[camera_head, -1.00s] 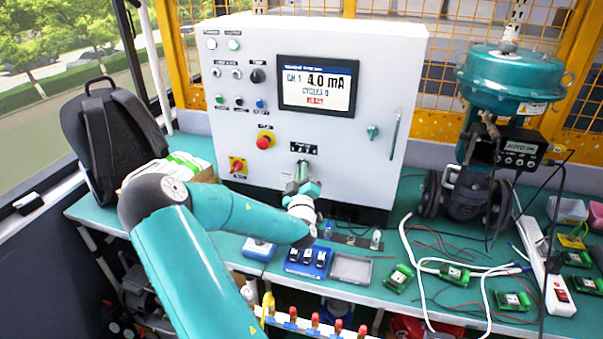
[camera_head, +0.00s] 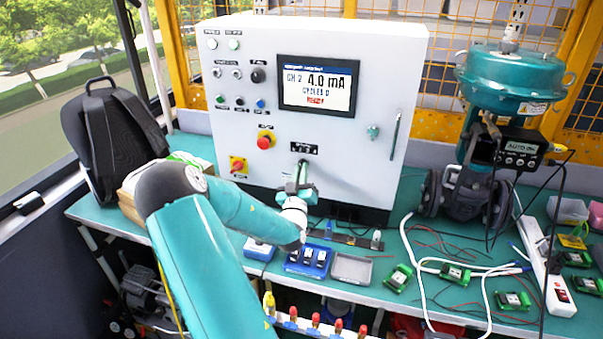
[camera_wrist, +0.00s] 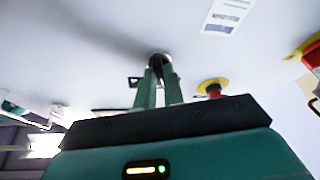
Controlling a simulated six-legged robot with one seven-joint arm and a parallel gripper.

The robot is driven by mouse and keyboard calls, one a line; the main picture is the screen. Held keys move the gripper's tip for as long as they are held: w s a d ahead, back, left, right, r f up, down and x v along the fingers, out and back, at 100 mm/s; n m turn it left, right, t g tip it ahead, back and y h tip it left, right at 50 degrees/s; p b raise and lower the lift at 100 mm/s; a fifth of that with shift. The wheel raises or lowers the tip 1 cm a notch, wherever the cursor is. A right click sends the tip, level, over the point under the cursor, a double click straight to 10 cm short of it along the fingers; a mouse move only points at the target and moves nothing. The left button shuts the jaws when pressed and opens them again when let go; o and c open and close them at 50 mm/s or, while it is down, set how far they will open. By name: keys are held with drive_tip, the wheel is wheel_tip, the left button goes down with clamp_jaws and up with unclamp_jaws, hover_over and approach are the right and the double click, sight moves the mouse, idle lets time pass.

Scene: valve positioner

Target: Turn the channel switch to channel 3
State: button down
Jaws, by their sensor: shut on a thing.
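The channel switch (camera_wrist: 157,62) is a dark knob on the lower front of the white control cabinet (camera_head: 230,130). It sits below a small black label plate (camera_head: 304,148). My gripper (camera_head: 303,168) reaches up to it from below, and in the wrist view its two green fingers (camera_wrist: 159,80) are shut on the knob from both sides. The fingers hide most of the knob, so its pointer cannot be read. The cabinet screen (camera_head: 318,84) reads CH 2 and 4.0 mA, with a small red line below.
A red emergency button (camera_head: 265,141) and a red-yellow rotary switch (camera_head: 238,165) sit left of the channel switch. A blue tray (camera_head: 309,261) and a grey tray (camera_head: 351,268) lie on the green bench below. A teal valve actuator (camera_head: 513,80) stands at the right.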

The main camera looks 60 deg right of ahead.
drive_tip(key=m+g, duration=0.2)
drive_tip(key=m, duration=0.3)
drive_tip(key=m+g+h, duration=0.1)
drive_tip(key=m+g, duration=0.2)
drive_tip(key=m, duration=0.2)
drive_tip(key=shift+w, duration=0.2)
drive_tip(key=c, duration=1.5)
unclamp_jaws()
drive_tip(key=v, duration=0.7)
drive_tip(key=shift+a+f, duration=0.2)
drive_tip(key=shift+a, duration=0.05)
